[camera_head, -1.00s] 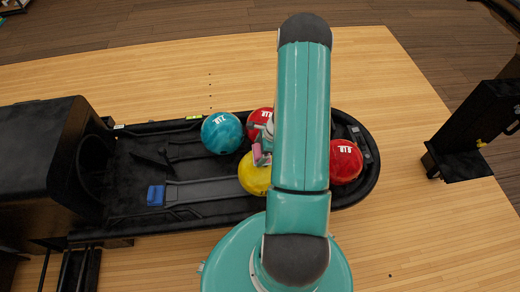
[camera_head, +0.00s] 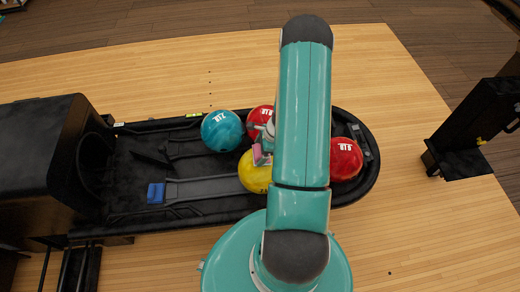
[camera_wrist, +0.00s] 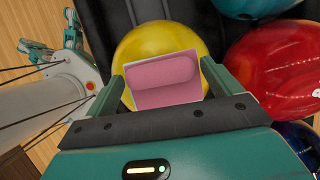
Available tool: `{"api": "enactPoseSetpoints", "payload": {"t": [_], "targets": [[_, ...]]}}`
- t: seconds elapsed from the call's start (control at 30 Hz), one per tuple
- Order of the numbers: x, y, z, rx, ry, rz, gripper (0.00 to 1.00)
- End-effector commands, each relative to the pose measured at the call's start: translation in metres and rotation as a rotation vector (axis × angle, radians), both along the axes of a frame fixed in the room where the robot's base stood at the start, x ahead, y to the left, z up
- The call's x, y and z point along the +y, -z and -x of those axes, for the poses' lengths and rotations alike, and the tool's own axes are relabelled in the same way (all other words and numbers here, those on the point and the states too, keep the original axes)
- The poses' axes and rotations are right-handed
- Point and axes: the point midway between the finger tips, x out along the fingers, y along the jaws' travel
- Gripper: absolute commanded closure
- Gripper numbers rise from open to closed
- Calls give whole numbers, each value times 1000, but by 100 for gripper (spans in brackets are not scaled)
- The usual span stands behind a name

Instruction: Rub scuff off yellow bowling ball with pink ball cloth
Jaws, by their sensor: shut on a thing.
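The yellow bowling ball (camera_head: 254,178) sits in the black ball return, partly hidden behind my arm in the head view. It also shows in the wrist view (camera_wrist: 140,45), just beyond my fingers. My gripper (camera_wrist: 166,80) is shut on the pink ball cloth (camera_wrist: 165,75), a folded pad with a pale edge between the two fingers. In the head view the cloth (camera_head: 258,155) is a small pink patch over the yellow ball's upper part. The cloth overlaps the ball in both views; I cannot tell whether they touch. I see no clear scuff; the cloth covers part of the ball.
A teal ball (camera_head: 222,131) and a red ball (camera_head: 260,119) lie behind the yellow ball, another red ball (camera_head: 345,159) to the right. A dark blue ball (camera_wrist: 302,138) shows in the wrist view. A small blue item (camera_head: 156,194) lies on the ball return (camera_head: 130,175).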

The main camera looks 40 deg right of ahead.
Motion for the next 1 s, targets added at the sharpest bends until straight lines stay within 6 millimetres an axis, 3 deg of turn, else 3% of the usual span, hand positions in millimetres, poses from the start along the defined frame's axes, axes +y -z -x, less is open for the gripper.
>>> {"api": "enactPoseSetpoints", "payload": {"t": [0.37, 0.77, 1.0], "targets": [[13, -2, 19, -1, 0, -1, 28], [-1, 1, -1, 0, -2, 1, 28], [1, 1, 3, 2, 1, 0, 28]]}}
